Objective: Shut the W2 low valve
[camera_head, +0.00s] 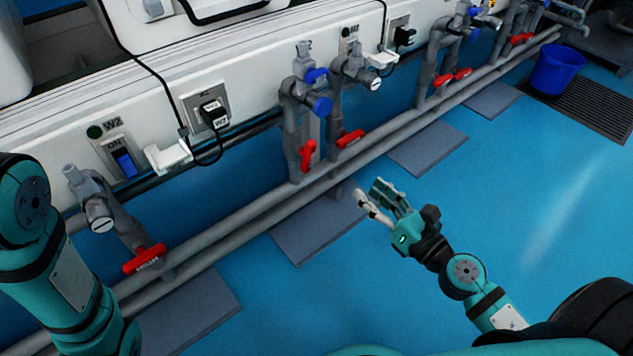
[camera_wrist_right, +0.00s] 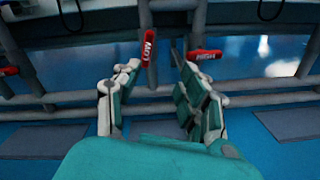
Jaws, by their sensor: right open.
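A red lever (camera_head: 307,155) stands nearly upright on a vertical pipe, in line with it. In the right wrist view, the upright red lever marked LOW (camera_wrist_right: 149,48) is beyond my fingers, beside a level red lever marked HIGH (camera_wrist_right: 206,55). The level one also shows in the head view (camera_head: 350,138). My right gripper (camera_head: 378,197) is open and empty, apart from the levers, over the floor in front of the pipes. My left gripper is out of view.
Another red lever (camera_head: 145,259) is at lower left, near my left arm. Long grey pipes (camera_head: 225,228) run along the wall. Blue-handled taps (camera_head: 320,104) sit above the levers. A blue bucket (camera_head: 556,70) stands at far right. The blue floor (camera_head: 520,180) is clear.

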